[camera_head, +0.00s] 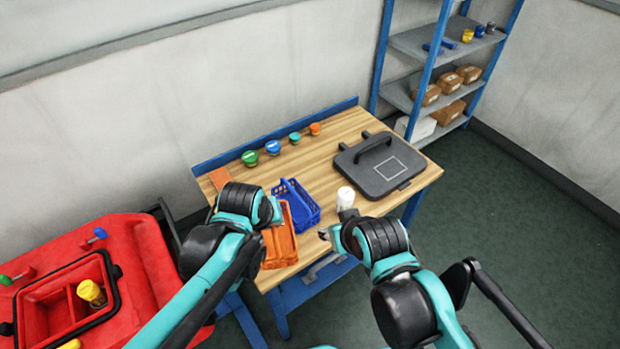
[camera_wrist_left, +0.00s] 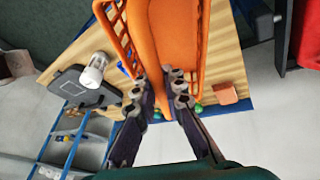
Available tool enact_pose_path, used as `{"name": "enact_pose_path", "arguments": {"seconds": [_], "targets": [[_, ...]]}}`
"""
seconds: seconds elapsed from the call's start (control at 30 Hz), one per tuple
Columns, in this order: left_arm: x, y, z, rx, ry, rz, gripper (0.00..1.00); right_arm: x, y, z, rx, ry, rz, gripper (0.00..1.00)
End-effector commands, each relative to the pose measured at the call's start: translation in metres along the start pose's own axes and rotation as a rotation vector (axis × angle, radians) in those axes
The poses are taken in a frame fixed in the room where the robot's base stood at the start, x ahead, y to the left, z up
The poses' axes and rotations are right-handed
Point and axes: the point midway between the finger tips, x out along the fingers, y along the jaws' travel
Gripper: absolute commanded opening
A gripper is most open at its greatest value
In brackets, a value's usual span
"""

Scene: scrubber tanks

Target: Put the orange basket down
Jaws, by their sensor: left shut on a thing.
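The orange basket (camera_head: 281,246) is at the front left part of the wooden table (camera_head: 237,202), beside a blue basket (camera_head: 306,214). My left gripper (camera_head: 274,211) is shut on the orange basket; its fingers close on an orange part that fills the middle of the left wrist view (camera_wrist_left: 165,35). I cannot tell whether the basket's bottom touches the tabletop. My right gripper (camera_head: 327,236) is at the table's front edge, right of the baskets and apart from them. Its fingers are too small to tell whether they are open.
A white container (camera_head: 346,197) stands close behind my right gripper. A dark case (camera_head: 382,165) lies at the table's right. Several small coloured-lid jars (camera_head: 272,147) line the back edge. A red cart (camera_head: 140,265) stands left. A blue-framed shelf (camera_head: 410,95) stands behind right.

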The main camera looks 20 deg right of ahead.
Motion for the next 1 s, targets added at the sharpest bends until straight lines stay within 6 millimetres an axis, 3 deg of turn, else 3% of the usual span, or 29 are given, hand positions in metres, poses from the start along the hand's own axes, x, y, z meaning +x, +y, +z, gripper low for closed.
{"name": "enact_pose_path", "arguments": {"seconds": [0.17, 0.5, 0.7, 0.87, 1.0], "targets": [[0.007, -0.005, -0.005, -0.003, 0.0, -0.001, 0.0, 0.003, 0.0, 0.002, 0.0, 0.0, 0.0, 0.4], [0.069, -0.051, -0.051, -0.005, 0.0, -0.001, 0.0, 0.024, 0.0, 0.017, 0.0, 0.0, 0.0, 0.4], [0.09, -0.068, -0.069, -0.002, 0.0, 0.0, 0.0, 0.029, 0.0, 0.021, 0.0, 0.0, 0.0, 0.4], [0.097, -0.072, -0.07, 0.0, -0.001, 0.001, 0.0, 0.032, 0.0, 0.022, 0.0, 0.0, 0.0, 0.4], [0.116, -0.075, -0.062, 0.0, 0.0, 0.0, 0.0, 0.039, 0.0, 0.028, 0.0, 0.0, 0.0, 0.4]]}}
